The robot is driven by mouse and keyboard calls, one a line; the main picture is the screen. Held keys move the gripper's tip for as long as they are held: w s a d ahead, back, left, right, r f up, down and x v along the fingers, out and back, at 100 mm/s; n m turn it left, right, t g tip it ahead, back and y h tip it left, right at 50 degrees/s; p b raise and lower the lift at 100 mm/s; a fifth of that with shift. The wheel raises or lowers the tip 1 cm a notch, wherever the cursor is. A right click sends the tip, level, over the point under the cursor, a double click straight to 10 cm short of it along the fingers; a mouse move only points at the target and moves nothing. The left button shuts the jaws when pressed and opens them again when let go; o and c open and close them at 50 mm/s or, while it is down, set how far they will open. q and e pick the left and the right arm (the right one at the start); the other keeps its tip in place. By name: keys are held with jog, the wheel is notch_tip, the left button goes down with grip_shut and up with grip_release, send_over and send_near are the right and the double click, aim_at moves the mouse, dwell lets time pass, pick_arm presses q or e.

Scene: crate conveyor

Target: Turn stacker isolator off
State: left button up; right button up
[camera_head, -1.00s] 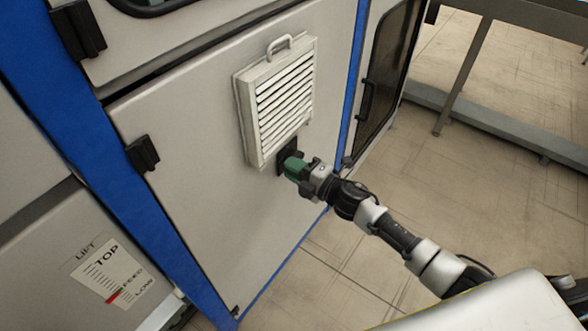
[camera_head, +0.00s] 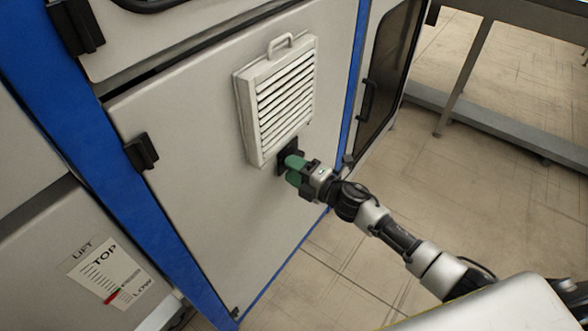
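The stacker isolator shows as a dark plate (camera_head: 286,160) on the grey cabinet door, just below the louvred vent. A green part (camera_head: 294,167) stands out in front of the plate. My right gripper (camera_head: 302,174) is at the green part, reaching in from the lower right. Its fingers are small and partly hidden, so I cannot tell whether they are closed on it. The isolator's switch position cannot be read. My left gripper is out of view.
The louvred vent (camera_head: 243,112) with a top handle juts out just above my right gripper. A dark hinge (camera_head: 141,152) is on the door's left. A lift gauge (camera_head: 108,275) is at lower left. Open floor (camera_head: 460,190) lies to the right.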

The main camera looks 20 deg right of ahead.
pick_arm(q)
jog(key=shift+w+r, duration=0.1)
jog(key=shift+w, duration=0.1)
pick_arm(e)
jog(key=v, duration=1.1)
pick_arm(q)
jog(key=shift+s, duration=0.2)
pick_arm(e)
jog(key=shift+w, duration=0.1)
